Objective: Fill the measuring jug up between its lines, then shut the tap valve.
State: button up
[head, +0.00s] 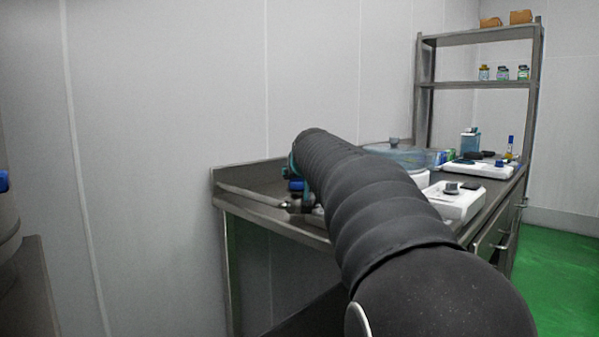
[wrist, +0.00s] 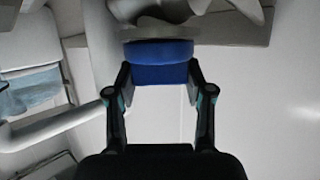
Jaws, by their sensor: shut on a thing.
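My gripper (wrist: 153,78) is shut on a blue block-like piece (wrist: 158,73) with a rounded rim, between its two fingers in the wrist view. A pale grey, curved part adjoins the blue piece at the top of that view; I cannot tell whether this is a valve handle. In the head view my gripper (head: 302,203) is by the left end of the steel bench, mostly hidden behind my arm, with a bit of blue (head: 297,185) beside it. I cannot make out a measuring jug, its lines or any liquid level in either view.
The steel bench (head: 235,189) holds a clear lidded vessel (head: 395,152), a white device (head: 460,199) and a white tray-like device (head: 480,168). A shelf rack (head: 480,84) with small jars stands behind. A metal vessel (head: 8,222) with a blue part is at the far left.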

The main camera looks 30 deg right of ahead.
dwell(0.3)
jog(key=o, duration=1.2)
jog(key=v, duration=1.2)
jog(key=s+a+f+n+g+y, duration=0.1)
jog(key=s+a+f+g, duration=0.1)
jog(key=s+a+f, duration=0.3)
jog(key=s+a+f+n+g+y, duration=0.1)
jog(key=s+a+f, duration=0.5)
jog(key=s+f, duration=0.7)
jog(key=s+a+f+n+g+y, duration=0.1)
jog(key=s+a+f+g, duration=0.3)
jog(key=s+f, duration=0.5)
jog(key=shift+s+a+f+n+y, duration=0.15)
jog(key=shift+a+f+y, duration=0.1)
jog(key=shift+f, duration=0.7)
jog(key=shift+a+f+n+y, duration=0.1)
jog(key=shift+a+f+y, duration=0.1)
jog(key=shift+f, duration=0.7)
jog(key=shift+s+a+f+n+y, duration=0.15)
jog(key=shift+a+f+y, duration=0.1)
jog(key=shift+f, duration=0.7)
